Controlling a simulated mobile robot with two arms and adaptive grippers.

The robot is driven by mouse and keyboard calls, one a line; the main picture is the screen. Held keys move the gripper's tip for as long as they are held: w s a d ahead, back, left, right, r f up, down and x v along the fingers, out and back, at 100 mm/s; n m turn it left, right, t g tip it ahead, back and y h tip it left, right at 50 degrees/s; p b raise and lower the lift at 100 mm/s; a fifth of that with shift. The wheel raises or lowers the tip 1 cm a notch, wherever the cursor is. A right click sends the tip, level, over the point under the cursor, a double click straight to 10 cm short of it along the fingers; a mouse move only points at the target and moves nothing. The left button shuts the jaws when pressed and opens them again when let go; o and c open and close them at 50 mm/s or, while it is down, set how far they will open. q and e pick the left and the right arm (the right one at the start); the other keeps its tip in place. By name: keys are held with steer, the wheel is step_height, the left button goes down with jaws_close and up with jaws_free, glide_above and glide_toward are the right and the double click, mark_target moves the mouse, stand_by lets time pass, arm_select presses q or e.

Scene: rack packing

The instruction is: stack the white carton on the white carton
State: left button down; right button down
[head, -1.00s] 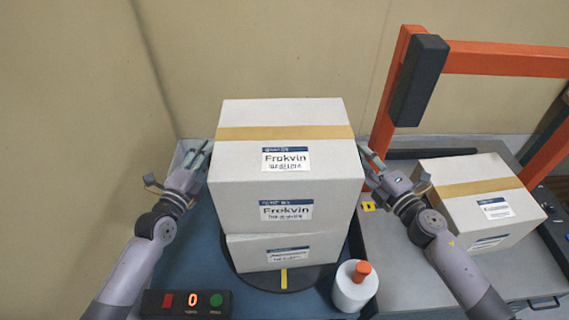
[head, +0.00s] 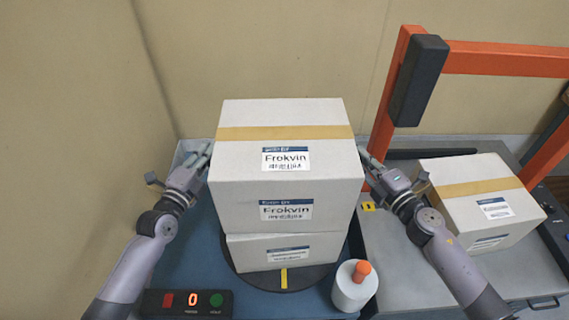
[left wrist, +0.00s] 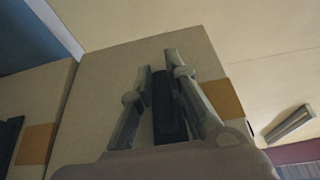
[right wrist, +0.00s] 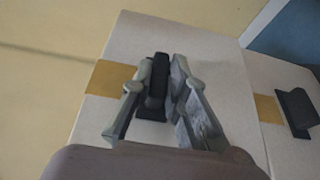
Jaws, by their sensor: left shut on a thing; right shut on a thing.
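The upper white carton (head: 285,165), with tan tape and a "Frokvin" label, is level above the lower white carton (head: 285,252). I cannot tell whether they touch. The lower carton stands on a dark round plate (head: 330,278), its top mostly hidden. My left gripper (head: 208,152) is shut on a dark handle (left wrist: 166,105) on the upper carton's left side. My right gripper (head: 364,152) is shut on the matching handle (right wrist: 155,90) on the right side. The lower carton's handles show free in the left wrist view (left wrist: 10,140) and right wrist view (right wrist: 297,110).
Another white carton (head: 470,188) sits on the grey surface at right. An orange frame (head: 385,130) with a dark pad (head: 418,80) rises behind it. A white bottle with orange cap (head: 350,292) and a button box (head: 188,303) stand in front. Walls close the left and back.

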stand_by(0.8)
steer(key=shift+w+r, duration=0.1)
steer(key=shift+r, duration=0.15)
steer(key=shift+r, duration=0.1)
